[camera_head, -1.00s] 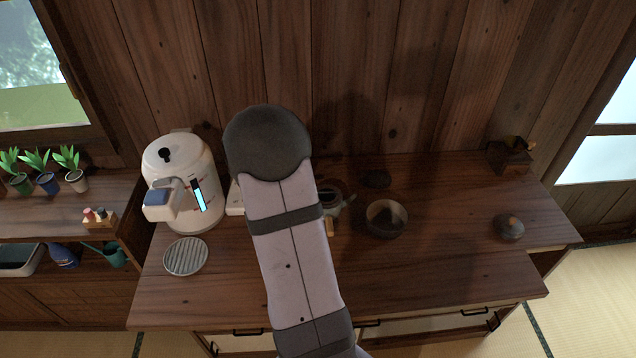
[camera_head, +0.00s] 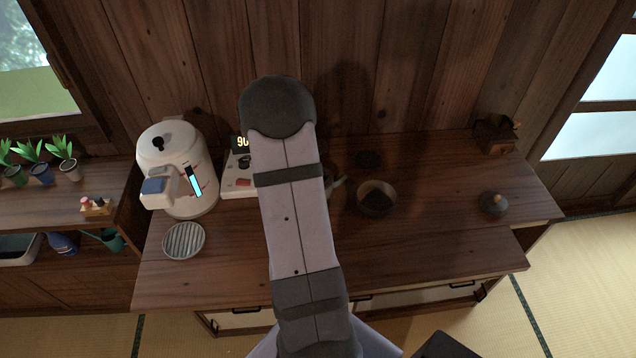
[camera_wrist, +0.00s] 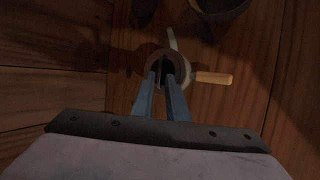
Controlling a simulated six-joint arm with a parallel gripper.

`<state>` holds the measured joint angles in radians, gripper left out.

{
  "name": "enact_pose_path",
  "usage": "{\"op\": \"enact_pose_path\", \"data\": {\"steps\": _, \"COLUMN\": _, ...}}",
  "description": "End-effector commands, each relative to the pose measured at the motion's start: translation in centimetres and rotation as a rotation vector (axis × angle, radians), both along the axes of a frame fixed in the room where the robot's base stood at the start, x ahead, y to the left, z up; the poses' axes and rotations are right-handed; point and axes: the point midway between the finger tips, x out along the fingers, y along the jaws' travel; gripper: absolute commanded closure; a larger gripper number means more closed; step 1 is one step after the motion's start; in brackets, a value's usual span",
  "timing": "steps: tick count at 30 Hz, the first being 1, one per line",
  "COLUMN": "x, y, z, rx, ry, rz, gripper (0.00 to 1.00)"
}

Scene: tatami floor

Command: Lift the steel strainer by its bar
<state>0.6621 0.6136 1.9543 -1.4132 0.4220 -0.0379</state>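In the wrist view a small teapot (camera_wrist: 150,62) with a pale wooden side handle (camera_wrist: 212,77) and a light spout (camera_wrist: 172,38) stands under my gripper (camera_wrist: 165,68). My two blue-grey fingers point down at the teapot's dark round opening, with a narrow dark gap between them. Their tips are over or inside the opening. I cannot make out the steel strainer or its bar, or whether the fingers touch anything. In the head view my arm hides the gripper and most of the teapot; only the spout (camera_head: 336,187) shows to its right.
A white water dispenser (camera_head: 178,172) and a scale (camera_head: 240,182) stand left of my arm. A round slatted coaster (camera_head: 184,240) lies in front. A dark bowl (camera_head: 376,199) is close right of the teapot. A lidded pot (camera_head: 493,204) is farther right. The table's front right is clear.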

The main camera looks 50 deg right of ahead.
Motion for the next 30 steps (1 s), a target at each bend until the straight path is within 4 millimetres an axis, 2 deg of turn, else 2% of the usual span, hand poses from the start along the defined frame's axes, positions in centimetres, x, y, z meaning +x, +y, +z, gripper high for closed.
{"op": "enact_pose_path", "data": {"steps": 15, "x": 0.5, "y": -2.7, "z": -3.7, "rx": 0.003, "ry": 0.001, "rz": -0.002, "gripper": 0.87}}
{"op": "enact_pose_path", "data": {"steps": 25, "x": 0.6, "y": -3.0, "z": -4.0, "rx": 0.001, "ry": -0.001, "rz": -0.001, "gripper": 0.87}}
{"op": "enact_pose_path", "data": {"steps": 27, "x": 0.6, "y": -3.0, "z": -4.0, "rx": 0.001, "ry": 0.0, "rz": -0.001, "gripper": 1.0}}
{"op": "enact_pose_path", "data": {"steps": 30, "x": 0.6, "y": -3.0, "z": -4.0, "rx": 0.001, "ry": -0.001, "rz": -0.001, "gripper": 1.0}}
